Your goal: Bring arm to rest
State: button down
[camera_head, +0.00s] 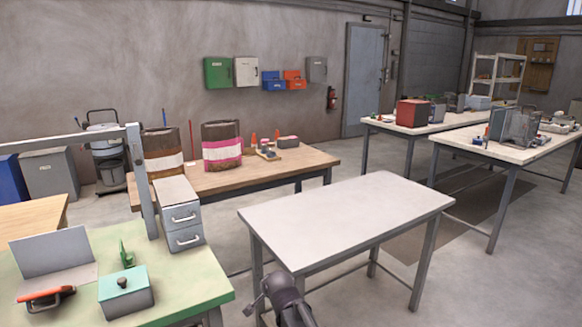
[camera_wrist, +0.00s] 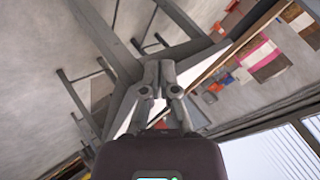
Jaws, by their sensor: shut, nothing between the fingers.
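My gripper (camera_wrist: 160,82) shows in the wrist view with its fingers together, shut and empty. The wrist view is strongly tilted, with the room and tables at a steep slant behind the fingers. In the head view a dark part of my arm (camera_head: 288,303) rises at the bottom edge, in front of the bare white table (camera_head: 345,212). The fingers cannot be made out clearly in the head view. Nothing is seen touching the gripper.
A green-topped bench (camera_head: 185,292) at lower left holds a teal box (camera_head: 126,292) and a grey drawer unit (camera_head: 180,214). A wooden table (camera_head: 285,170) behind carries two striped bags (camera_head: 221,147). Cluttered tables (camera_head: 520,148) stand at right. Open floor (camera_head: 490,285) lies at lower right.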

jog(key=s+d+f+n+g+h+p, duration=0.15)
jog(key=s+d+n+g, duration=0.25)
jog(key=s+d, duration=0.65)
jog(key=s+d+f+n+g+h+b, duration=0.1)
jog(key=s+d+f+n+g+h, duration=0.15)
jog(key=s+d+g, duration=0.8)
jog(key=w+d+r+t+p, duration=0.1)
jog(key=r+t+p, duration=0.1)
jog(key=r+p, duration=0.4)
jog(key=w+d+r+t+p, duration=0.1)
jog(key=d+r+t+p, duration=0.1)
jog(key=r+p, duration=0.5)
jog(key=shift+w+d+r+t+y+p, duration=0.25)
jog(key=shift+t+y+p, duration=0.15)
jog(key=shift+t+p, duration=0.5)
jog(key=shift+a+n, duration=0.1)
jog(key=shift+n, duration=0.15)
